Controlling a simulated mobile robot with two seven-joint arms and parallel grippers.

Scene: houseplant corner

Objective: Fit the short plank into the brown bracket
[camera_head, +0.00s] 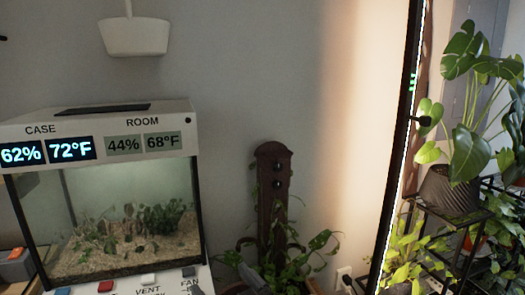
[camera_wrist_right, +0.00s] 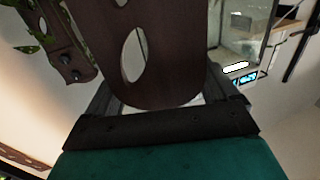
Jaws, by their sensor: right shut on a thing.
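A dark brown short plank (camera_wrist_right: 160,70) with a rounded end and oval holes fills the upper middle of the right wrist view. My right gripper (camera_wrist_right: 166,92) is shut on it, with one finger along each side. In the head view only the tips of my right gripper (camera_head: 225,284) show at the bottom edge. My left gripper is not in view.
A glass case (camera_head: 120,225) with number displays stands left of the bracket. A leafy plant (camera_head: 305,260) surrounds the bracket's foot. A white wall pot (camera_head: 134,37) hangs above. A tall dark frame (camera_head: 398,150) and a plant stand (camera_head: 450,220) are at the right.

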